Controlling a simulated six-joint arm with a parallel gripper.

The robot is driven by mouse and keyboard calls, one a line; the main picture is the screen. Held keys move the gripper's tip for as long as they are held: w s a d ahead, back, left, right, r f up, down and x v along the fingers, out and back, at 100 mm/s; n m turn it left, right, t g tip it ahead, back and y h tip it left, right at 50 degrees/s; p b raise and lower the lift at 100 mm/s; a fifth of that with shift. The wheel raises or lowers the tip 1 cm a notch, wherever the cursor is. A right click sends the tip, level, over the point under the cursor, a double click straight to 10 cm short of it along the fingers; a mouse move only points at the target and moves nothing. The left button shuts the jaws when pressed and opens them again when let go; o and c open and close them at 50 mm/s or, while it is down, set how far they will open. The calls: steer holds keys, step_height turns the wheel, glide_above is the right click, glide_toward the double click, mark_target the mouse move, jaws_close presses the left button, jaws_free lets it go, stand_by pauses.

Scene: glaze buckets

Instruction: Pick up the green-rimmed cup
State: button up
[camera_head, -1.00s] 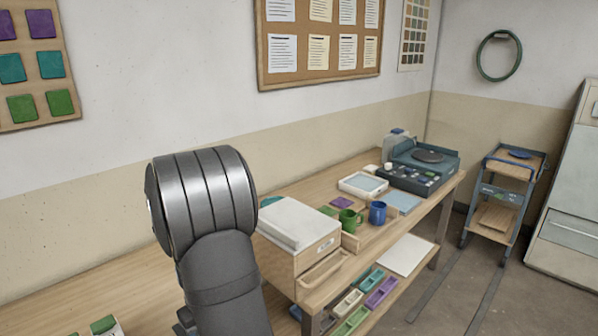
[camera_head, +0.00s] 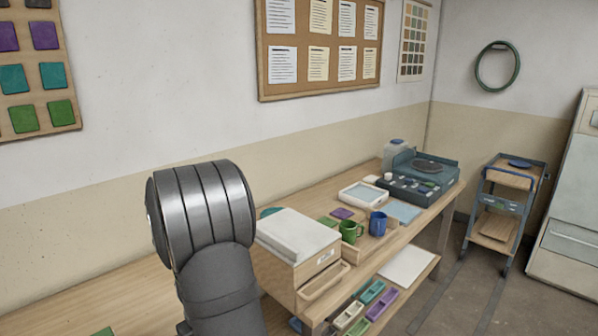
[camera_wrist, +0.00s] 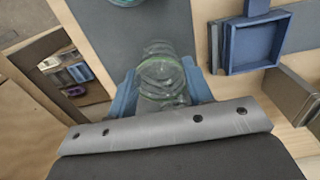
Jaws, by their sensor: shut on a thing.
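A clear cup with a green rim (camera_wrist: 162,72) is between the blue fingers of my gripper (camera_wrist: 160,82) in the wrist view. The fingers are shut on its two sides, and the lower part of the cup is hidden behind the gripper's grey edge. A dark grey mat shows behind it. In the head view my gripper and this cup are out of sight. A green mug (camera_head: 350,232) and a blue mug (camera_head: 378,223) stand on the bench there, apart from my arm.
A blue square tray (camera_wrist: 256,45) lies right of the cup in the wrist view. Part of another clear round vessel (camera_wrist: 126,2) shows at the top edge. In the head view, a drawer box (camera_head: 300,262) stands on the bench beside my arm.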

step_height(320, 180, up, 7)
steer(key=shift+f, duration=0.2)
stand_by(0.4)
stand_by(0.3)
